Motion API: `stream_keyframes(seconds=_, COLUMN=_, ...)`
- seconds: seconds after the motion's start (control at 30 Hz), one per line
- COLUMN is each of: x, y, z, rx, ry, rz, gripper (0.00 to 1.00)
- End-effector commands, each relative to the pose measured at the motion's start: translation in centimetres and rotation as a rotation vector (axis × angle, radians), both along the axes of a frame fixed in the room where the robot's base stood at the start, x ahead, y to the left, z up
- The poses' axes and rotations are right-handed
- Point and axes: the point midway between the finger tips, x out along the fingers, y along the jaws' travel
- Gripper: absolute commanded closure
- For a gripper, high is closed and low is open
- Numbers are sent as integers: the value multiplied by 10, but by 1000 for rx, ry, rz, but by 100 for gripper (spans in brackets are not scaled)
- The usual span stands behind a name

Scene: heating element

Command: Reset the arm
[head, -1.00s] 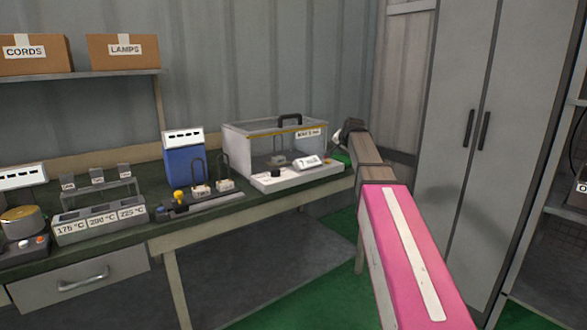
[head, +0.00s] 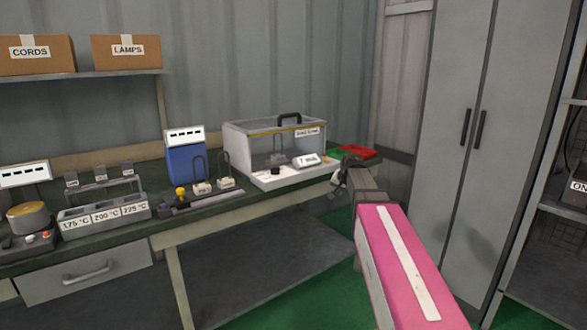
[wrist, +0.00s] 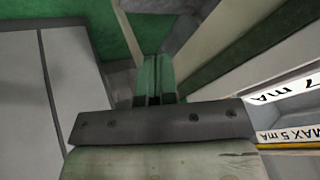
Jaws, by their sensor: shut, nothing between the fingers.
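My gripper (head: 340,178) is at the end of my pink arm, by the right front edge of the workbench (head: 215,212) in the head view. In the wrist view my gripper's green fingers (wrist: 153,78) are together with nothing between them. It touches nothing that I can see. The clear tester box (head: 272,140) with a white front panel stands on the bench just left of my gripper. Part of the box's side shows at the right edge of the wrist view, with a "MAX 5 mA" label (wrist: 292,133).
A red tray (head: 358,152) lies at the bench's right end. A blue unit (head: 185,162), two small terminal pieces and a labelled temperature rack (head: 103,217) stand farther left. A grey cabinet (head: 455,150) stands at the right. Green floor lies open between bench and cabinet.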

Motion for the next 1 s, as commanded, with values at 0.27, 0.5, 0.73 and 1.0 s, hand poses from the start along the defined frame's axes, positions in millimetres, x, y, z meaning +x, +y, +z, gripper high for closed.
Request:
stream_keyframes(seconds=0.27, x=-103, y=3, z=-113, rx=-106, ry=192, rz=134, gripper=100)
stream_keyframes(seconds=0.5, x=-196, y=3, z=-187, rx=-179, ry=356, rz=264, gripper=100)
stream_keyframes(seconds=0.73, x=-267, y=1, z=-230, rx=-223, ry=478, rz=368, gripper=100)
stream_keyframes(seconds=1.0, x=-289, y=1, z=-243, rx=-238, ry=520, rz=407, gripper=100)
